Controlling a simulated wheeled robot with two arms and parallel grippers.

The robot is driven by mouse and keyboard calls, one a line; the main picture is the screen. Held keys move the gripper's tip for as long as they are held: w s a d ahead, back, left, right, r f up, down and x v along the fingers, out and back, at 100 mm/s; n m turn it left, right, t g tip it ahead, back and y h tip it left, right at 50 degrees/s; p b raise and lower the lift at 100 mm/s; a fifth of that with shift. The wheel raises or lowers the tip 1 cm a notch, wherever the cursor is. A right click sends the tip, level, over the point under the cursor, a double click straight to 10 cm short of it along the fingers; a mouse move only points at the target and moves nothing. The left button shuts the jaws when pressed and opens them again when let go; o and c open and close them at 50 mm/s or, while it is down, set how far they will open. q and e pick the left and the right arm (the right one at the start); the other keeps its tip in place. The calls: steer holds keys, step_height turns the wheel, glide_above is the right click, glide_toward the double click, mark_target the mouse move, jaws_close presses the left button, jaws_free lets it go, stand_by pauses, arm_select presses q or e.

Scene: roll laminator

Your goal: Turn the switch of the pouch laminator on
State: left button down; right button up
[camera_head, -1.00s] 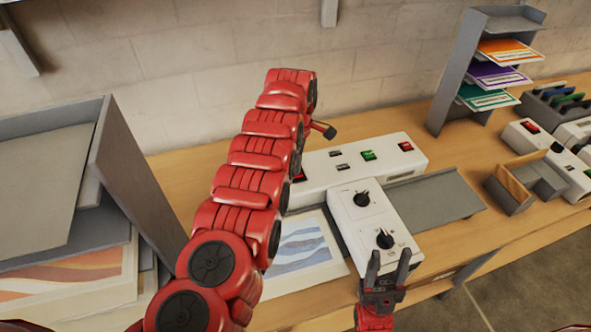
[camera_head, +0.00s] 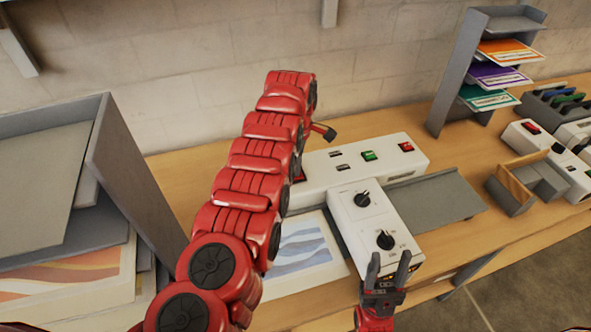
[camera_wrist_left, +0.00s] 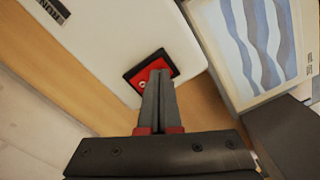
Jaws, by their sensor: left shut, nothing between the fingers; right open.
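The white laminator (camera_head: 330,178) stands on the wooden table, with a control box (camera_head: 350,215) bearing two black knobs in front. A red switch (camera_head: 300,177) at its left end is mostly hidden by my left arm in the head view. In the left wrist view, the red rocker switch (camera_wrist_left: 152,76) sits in a black frame. My left gripper (camera_wrist_left: 158,74) is shut and empty, its fingertips over the switch and seemingly touching it. My right gripper (camera_head: 389,262) is open and empty, at the front end of the control box.
A printed sheet (camera_head: 305,250) lies left of the control box. A grey tray (camera_head: 440,197) is on the right. A grey paper rack (camera_head: 150,185) stands at the left, a sorter (camera_head: 452,85) at the back right. Another white device (camera_head: 527,138) sits at the far right.

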arm_select(q)
step_height(320, 180, up, 6)
steer(key=shift+r+p, duration=0.25)
steer(key=shift+p, duration=0.1)
stand_by(0.7)
